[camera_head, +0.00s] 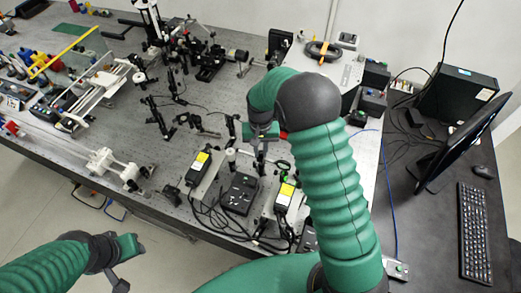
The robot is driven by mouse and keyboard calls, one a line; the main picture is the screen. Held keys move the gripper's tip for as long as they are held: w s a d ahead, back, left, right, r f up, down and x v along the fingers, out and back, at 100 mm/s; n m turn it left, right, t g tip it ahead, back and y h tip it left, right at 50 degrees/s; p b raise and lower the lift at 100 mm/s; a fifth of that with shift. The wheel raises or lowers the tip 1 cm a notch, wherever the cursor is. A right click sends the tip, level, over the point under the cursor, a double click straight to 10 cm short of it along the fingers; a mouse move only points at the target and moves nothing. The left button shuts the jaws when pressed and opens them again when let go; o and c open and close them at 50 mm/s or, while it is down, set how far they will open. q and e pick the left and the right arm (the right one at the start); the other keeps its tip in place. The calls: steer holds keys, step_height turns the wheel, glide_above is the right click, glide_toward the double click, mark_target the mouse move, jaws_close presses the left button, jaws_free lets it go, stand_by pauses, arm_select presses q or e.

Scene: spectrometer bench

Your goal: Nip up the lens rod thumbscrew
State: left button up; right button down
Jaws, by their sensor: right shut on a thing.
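My right arm reaches over the bench, and its gripper (261,150) points down among the small optical posts near the front right of the breadboard. It is shut at the lens rod thumbscrew, which is too small and too covered by the fingers to make out. A short post with a pale top (231,156) stands just left of this gripper. My left gripper (130,263) is low at the lower left, over the floor in front of the bench, away from all parts. Its jaw gap is not clear.
Black boxes with yellow labels (199,168) and a black power unit (240,194) sit near the front edge among loose cables. A monitor (465,140) and keyboard (472,232) stand at right. The breadboard (110,115) carries several optics and a white rail assembly (98,88).

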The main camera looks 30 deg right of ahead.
steer(key=shift+w+r+m, duration=0.2)
steer(key=shift+w+m, duration=0.1)
steer(key=shift+m, duration=0.3)
steer(key=c, duration=1.7)
jaws_free()
steer(key=o, duration=0.3)
steer(key=shift+f, duration=0.2)
steer(key=shift+s, duration=0.1)
step_height(320, 180, up, 17)
steer(key=b, duration=0.3)
steer(key=shift+f, duration=0.15)
